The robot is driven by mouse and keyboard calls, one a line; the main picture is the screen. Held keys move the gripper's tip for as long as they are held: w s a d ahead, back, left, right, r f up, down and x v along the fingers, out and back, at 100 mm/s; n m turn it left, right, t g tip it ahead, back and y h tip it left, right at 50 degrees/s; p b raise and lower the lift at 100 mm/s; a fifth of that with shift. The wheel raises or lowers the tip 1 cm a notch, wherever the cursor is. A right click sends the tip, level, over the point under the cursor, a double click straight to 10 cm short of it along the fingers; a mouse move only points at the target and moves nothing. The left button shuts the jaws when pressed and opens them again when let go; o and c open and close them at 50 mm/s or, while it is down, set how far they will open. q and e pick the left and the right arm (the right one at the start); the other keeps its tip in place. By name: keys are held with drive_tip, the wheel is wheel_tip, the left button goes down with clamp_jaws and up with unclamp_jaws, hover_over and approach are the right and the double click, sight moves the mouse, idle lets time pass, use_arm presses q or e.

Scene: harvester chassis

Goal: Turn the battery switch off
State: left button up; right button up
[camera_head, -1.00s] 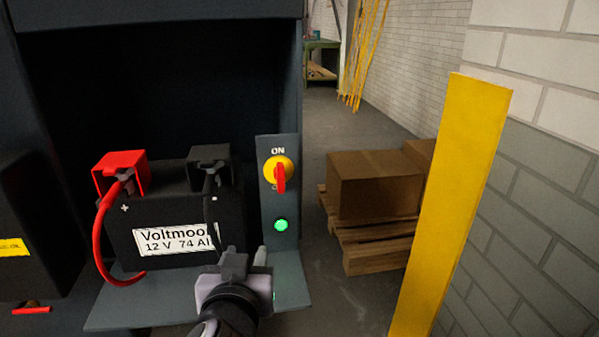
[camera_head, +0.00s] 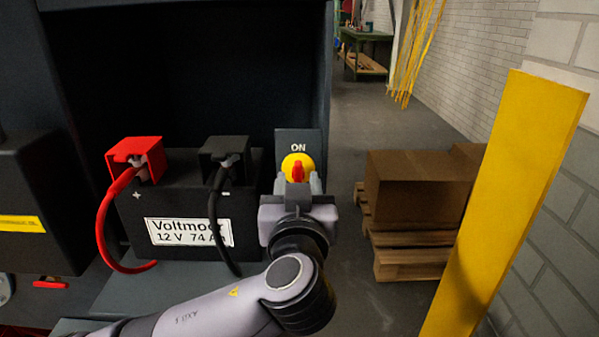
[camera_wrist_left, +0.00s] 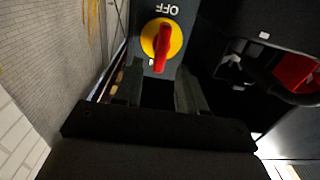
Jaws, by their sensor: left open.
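The battery switch (camera_head: 291,161) is a yellow disc with a red handle on a dark panel (camera_head: 285,140). "ON" is printed above it in the head view. In the left wrist view the switch (camera_wrist_left: 175,42) appears upside down, with "OFF" above it and the red handle close to upright. My left gripper (camera_head: 298,184) is open just in front of the switch and covers its lower part. In the left wrist view the open fingers (camera_wrist_left: 160,88) are spread below the handle, with nothing between them. My right gripper is not in view.
A black battery (camera_head: 130,222) with red and black terminal covers and cables stands left of the switch panel. On the right are a yellow post (camera_head: 500,210) and a cardboard box (camera_head: 415,190) on a wooden pallet (camera_head: 405,265). Floor is free behind them.

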sight(298, 174)
use_arm(q)
drive_tip(key=shift+w, duration=1.65)
clamp_jaws()
